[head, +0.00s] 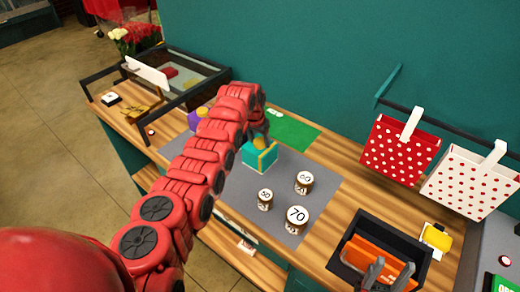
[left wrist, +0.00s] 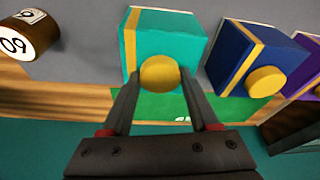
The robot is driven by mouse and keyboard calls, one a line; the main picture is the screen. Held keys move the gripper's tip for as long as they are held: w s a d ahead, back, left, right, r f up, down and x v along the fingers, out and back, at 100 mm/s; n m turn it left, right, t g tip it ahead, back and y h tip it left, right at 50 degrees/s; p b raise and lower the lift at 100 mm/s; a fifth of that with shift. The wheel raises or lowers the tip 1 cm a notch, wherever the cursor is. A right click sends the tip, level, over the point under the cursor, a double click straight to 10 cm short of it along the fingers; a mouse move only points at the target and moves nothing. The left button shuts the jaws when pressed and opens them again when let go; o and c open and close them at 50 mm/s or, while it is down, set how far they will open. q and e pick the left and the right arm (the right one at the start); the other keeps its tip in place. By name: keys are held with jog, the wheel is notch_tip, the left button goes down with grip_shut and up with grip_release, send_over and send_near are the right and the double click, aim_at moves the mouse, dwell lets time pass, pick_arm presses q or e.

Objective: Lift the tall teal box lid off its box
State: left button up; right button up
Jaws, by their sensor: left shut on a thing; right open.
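The teal box (head: 259,159) with a yellow band stands on the grey mat in the head view, under my left gripper (head: 260,135). In the left wrist view, the top of the teal lid (left wrist: 178,42) faces the camera and carries a round yellow knob (left wrist: 160,73). My left gripper (left wrist: 160,90) has one finger on each side of this knob and is shut on it. I cannot make out the seam between lid and box, so any gap there is unclear. My right gripper (head: 384,275) is open above the dark tray at the lower right.
A blue box (left wrist: 235,50) and a purple box (left wrist: 305,85) stand beside the teal one. Several numbered cylinders, including one marked 70 (head: 296,217), stand on the grey mat (head: 240,205). A dark tray (head: 345,262) holds an orange thing. Dotted bags (head: 398,150) hang at right.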

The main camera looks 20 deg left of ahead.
pick_arm(q)
grip_shut()
jog(key=shift+r, duration=0.1)
notch_tip(320, 180, up, 10)
dwell(0.5)
jog(key=shift+b, duration=0.55)
